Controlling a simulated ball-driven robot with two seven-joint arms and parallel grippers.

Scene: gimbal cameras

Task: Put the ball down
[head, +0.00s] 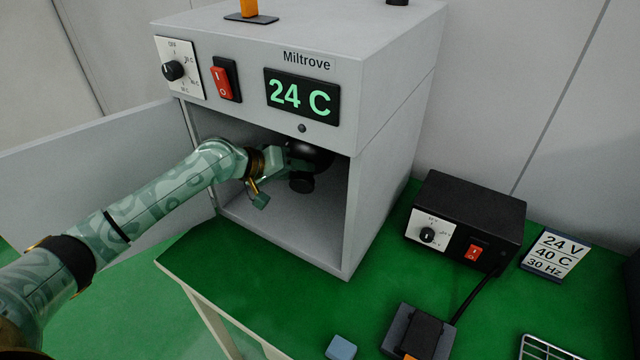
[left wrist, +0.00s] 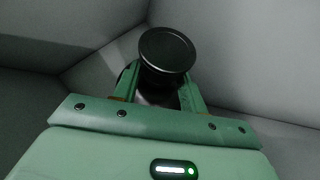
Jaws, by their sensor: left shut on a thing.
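A black, round ball (head: 312,154) with a short black cylinder sticking out of it is inside the open grey chamber (head: 352,215) marked Miltrove. My left gripper (head: 288,160) reaches in through the chamber's front opening and is shut on the ball, which hangs above the chamber floor. In the left wrist view the ball's wide black disc-shaped end (left wrist: 167,50) stands up between the two green fingers (left wrist: 160,95). The disc hides most of the ball there. My right gripper is not in view.
The chamber door (head: 90,150) stands open at the left. The display (head: 302,96) reads 24 C. A black control box (head: 468,215), a card (head: 556,253), a black device (head: 425,333), a blue block (head: 341,347) and a wire rack (head: 545,348) are on the green tabletop.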

